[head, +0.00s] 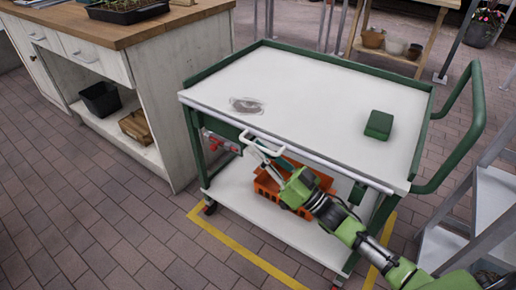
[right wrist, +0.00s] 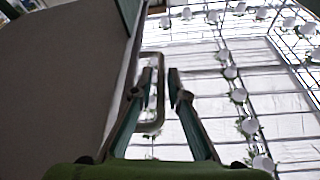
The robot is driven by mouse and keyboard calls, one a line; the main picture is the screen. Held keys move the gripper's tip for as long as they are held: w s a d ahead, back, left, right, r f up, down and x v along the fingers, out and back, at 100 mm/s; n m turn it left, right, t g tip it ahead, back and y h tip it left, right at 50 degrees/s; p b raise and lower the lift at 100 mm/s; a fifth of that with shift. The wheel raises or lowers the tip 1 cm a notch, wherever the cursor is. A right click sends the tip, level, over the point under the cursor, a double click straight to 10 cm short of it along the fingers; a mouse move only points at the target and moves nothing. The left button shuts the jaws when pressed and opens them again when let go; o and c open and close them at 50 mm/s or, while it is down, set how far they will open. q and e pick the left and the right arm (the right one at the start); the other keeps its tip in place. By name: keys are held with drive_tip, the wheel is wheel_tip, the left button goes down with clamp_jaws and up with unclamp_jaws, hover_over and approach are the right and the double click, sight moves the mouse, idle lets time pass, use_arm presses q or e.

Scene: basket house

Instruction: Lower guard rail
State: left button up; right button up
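The cart (head: 310,95) has a white top and a green frame in the head view. A pale guard rail (head: 300,151) runs along its near long edge; whether it stands above the top is hard to tell. A white U-shaped handle (head: 262,139) sticks out from this near side and also shows in the right wrist view (right wrist: 154,129). My right gripper (head: 266,154) is at the handle. In the right wrist view its fingers (right wrist: 163,85) are apart, with one side of the handle seen between them; contact is unclear. My left gripper is not in view.
A green block (head: 379,125) and a grey smudge (head: 246,105) are on the cart top. An orange crate (head: 268,188) sits on the lower shelf, partly behind my right arm. A wooden-topped cabinet (head: 160,80) stands left, grey steps (head: 495,200) right. Brick floor is clear front left.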

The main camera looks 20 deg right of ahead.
drive_tip(key=v, duration=1.1)
drive_tip(key=shift+f+h, duration=0.1)
drive_tip(key=shift+h, duration=0.2)
